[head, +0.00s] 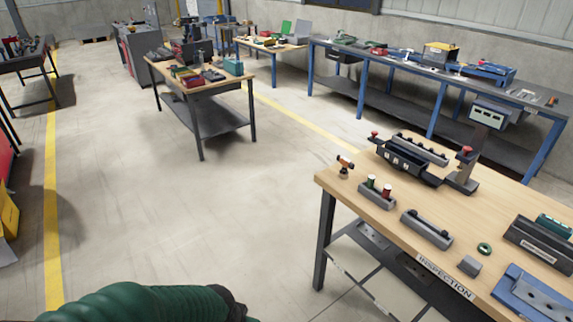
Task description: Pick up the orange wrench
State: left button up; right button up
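I cannot make out an orange wrench for certain. A small orange and black item (345,163) stands at the far left corner of the wooden inspection table (395,217), too small to identify. A dark green ribbed shape, which looks like part of my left arm, crosses the bottom left edge of the head view. Its dark end points right, and no gripper fingers show there. My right gripper is not in view.
Another bench (202,88) stands farther back. Open floor (190,220) lies left of the inspection table.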

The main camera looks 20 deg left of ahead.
aim_at(343, 174)
jog(key=z, duration=2.2)
jog(key=u, duration=2.3)
jog(key=i+j, duration=0.35)
jog(key=i+l+z, duration=0.05)
jog(key=i, duration=0.05)
